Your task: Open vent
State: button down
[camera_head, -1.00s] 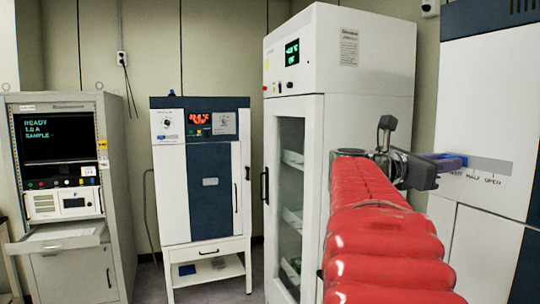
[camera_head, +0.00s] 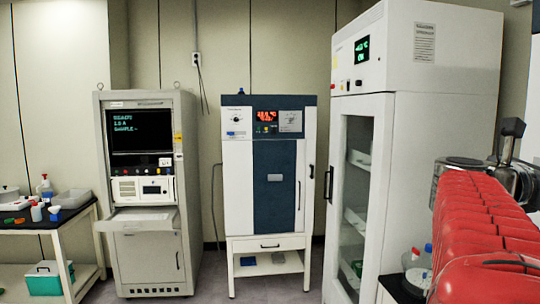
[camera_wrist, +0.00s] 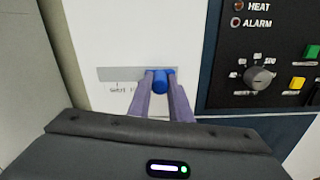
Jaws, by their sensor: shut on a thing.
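The vent's blue handle (camera_wrist: 160,82) sits at a grey label strip (camera_wrist: 120,74) on a white panel, in the wrist view. My gripper (camera_wrist: 161,75) has its two fingers on either side of the handle and is shut on it. The handle is to the right of the "SHUT" mark. The other marks are mostly hidden behind my fingers, so I cannot read its exact position. In the head view the handle and fingertips are outside the picture; my red arm reaches to the right edge.
A black control panel (camera_wrist: 265,60) with a knob and buttons is close right of the handle. In the head view a tall white glass-door cabinet (camera_head: 437,150) stands beside my arm. A white-and-blue oven (camera_head: 268,170), a grey instrument rack (camera_head: 150,245) and a side table (camera_head: 50,228) stand farther left.

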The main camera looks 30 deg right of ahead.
jog(key=shift+s+a, duration=0.1)
jog(key=shift+s, duration=0.15)
jog(key=c, duration=1.6)
grip_release()
jog(key=shift+r, duration=0.1)
notch_tip(320, 180, up, 10)
jog(key=shift+f, duration=0.1)
